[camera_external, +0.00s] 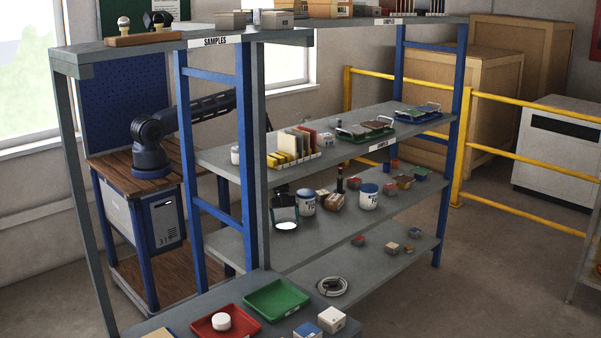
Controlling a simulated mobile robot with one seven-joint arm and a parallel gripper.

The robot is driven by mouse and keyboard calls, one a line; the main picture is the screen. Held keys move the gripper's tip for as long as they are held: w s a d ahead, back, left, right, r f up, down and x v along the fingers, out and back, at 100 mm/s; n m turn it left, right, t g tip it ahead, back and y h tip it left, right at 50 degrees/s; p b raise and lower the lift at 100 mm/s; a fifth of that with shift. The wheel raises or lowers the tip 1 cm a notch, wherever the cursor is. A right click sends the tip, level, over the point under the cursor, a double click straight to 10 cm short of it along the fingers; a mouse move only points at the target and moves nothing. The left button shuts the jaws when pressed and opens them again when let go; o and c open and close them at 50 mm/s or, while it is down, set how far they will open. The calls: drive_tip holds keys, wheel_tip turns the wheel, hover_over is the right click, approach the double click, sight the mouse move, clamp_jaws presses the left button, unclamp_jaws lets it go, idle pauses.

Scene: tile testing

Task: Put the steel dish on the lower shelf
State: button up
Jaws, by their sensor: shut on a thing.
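My gripper (285,213) is small and dark in the external view, pointing down in the left part of the shelving, just left of a white tub. It is shut on the steel dish (286,226), a bright round shape right under its fingers. The dish shows close to the surface of the shelf (320,236) that bears the tubs; I cannot tell whether it touches it. Below is the bottom shelf (365,268). Part of my arm is hidden behind the shelf posts and the boards.
White tubs (306,203) and small blocks stand right of my gripper. The bottom shelf holds a pale coil (332,286) and several small blocks (392,247). A tile rack (293,158) stands above. A grey post (261,150) is close on the left. A foreground surface holds red and green trays (276,300).

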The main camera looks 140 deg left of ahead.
drive_tip(key=o, duration=0.7)
drive_tip(key=shift+f, duration=0.1)
drive_tip(key=shift+r, duration=0.25)
drive_tip(key=v, duration=0.5)
drive_tip(key=shift+s+a, duration=0.1)
drive_tip(key=s+a, duration=0.1)
drive_tip(key=s, duration=0.2)
drive_tip(key=s+a, duration=0.2)
drive_tip(key=s, duration=0.1)
drive_tip(key=s+a, duration=0.2)
drive_tip(key=s, duration=0.1)
drive_tip(key=shift+f, duration=0.1)
drive_tip(key=shift+s+a, duration=0.35)
drive_tip(key=shift+s, duration=0.3)
